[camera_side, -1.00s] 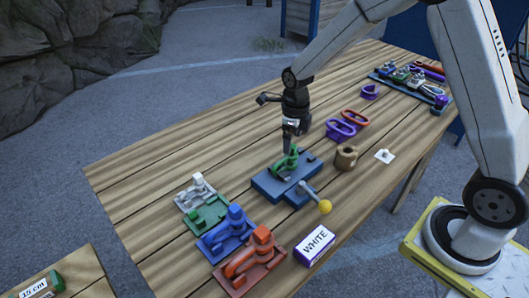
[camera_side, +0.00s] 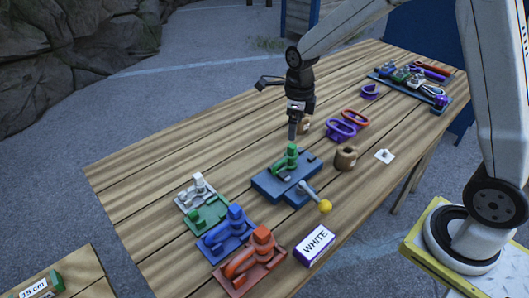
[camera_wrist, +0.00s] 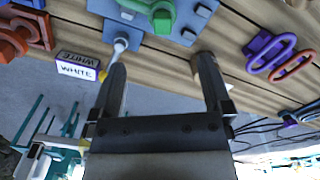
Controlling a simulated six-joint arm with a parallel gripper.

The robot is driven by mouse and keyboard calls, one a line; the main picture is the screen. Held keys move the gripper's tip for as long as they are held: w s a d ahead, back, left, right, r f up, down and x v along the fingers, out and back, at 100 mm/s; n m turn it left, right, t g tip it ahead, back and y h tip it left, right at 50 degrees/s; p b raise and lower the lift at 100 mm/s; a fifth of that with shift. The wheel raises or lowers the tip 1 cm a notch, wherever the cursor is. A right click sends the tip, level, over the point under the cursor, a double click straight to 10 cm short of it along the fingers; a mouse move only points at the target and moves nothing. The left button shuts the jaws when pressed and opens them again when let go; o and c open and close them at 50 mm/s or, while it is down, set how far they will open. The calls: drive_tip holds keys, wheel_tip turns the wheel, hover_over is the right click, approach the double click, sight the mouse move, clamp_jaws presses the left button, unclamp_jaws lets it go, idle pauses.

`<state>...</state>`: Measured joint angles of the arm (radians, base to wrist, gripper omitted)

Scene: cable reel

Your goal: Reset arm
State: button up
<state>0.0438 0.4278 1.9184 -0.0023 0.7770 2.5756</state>
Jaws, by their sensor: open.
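My gripper (camera_side: 294,132) hangs above the blue fixture (camera_side: 267,184) on the wooden table, with a gap below its fingertips. A green part (camera_side: 290,158) stands on the fixture, which has a lever with a yellow knob (camera_side: 325,206). In the wrist view, my gripper (camera_wrist: 160,75) has its two fingers spread wide with nothing between them. The green part (camera_wrist: 162,15) and the blue fixture (camera_wrist: 196,22) lie beyond the fingertips there, at the top edge.
Coloured trays with white, green, blue (camera_side: 230,232) and red (camera_side: 254,258) parts line the near left. A box marked WHITE (camera_side: 315,245) stands at the front. A brown spool (camera_side: 346,157), purple rings (camera_side: 341,131) and a tool tray (camera_side: 410,88) are to the right.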

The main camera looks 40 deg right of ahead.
drive_tip(key=s+a+n+t, duration=0.1)
drive_tip(key=s+n, duration=0.6)
drive_tip(key=n, duration=0.8)
drive_tip(key=s+a+n+t, duration=0.1)
drive_tip(key=s+n, duration=0.6)
drive_tip(key=n, duration=0.8)
drive_tip(key=shift+s+f, duration=0.25)
drive_tip(key=shift+f, duration=0.1)
